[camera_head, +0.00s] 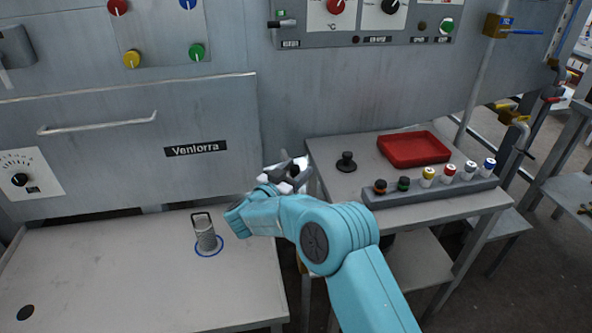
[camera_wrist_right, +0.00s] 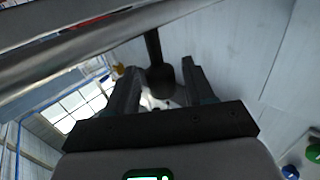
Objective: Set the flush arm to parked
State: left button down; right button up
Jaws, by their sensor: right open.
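No part in view is labelled legibly as the flush arm. A small lever (camera_head: 282,23) with a black grip and a green part sits on the upper wall panel, left of the red knob. My right gripper (camera_head: 288,172) is raised in front of the cabinet, well below that lever, and looks empty. In the right wrist view, the open fingers (camera_wrist_right: 158,88) point toward a black rod with a thicker end (camera_wrist_right: 160,73). This end shows between the fingertips; I cannot tell its distance or whether it is the same lever. My left gripper is out of view.
A mesh cylinder (camera_head: 205,237) stands in a blue ring on the left table (camera_head: 110,275). The right table holds a red tray (camera_head: 414,149), a black knob (camera_head: 346,162) and a rack (camera_head: 430,191) of several coloured-capped cylinders. A bar handle (camera_head: 97,124) projects from the cabinet.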

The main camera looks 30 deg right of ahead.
jog(key=v, duration=1.6)
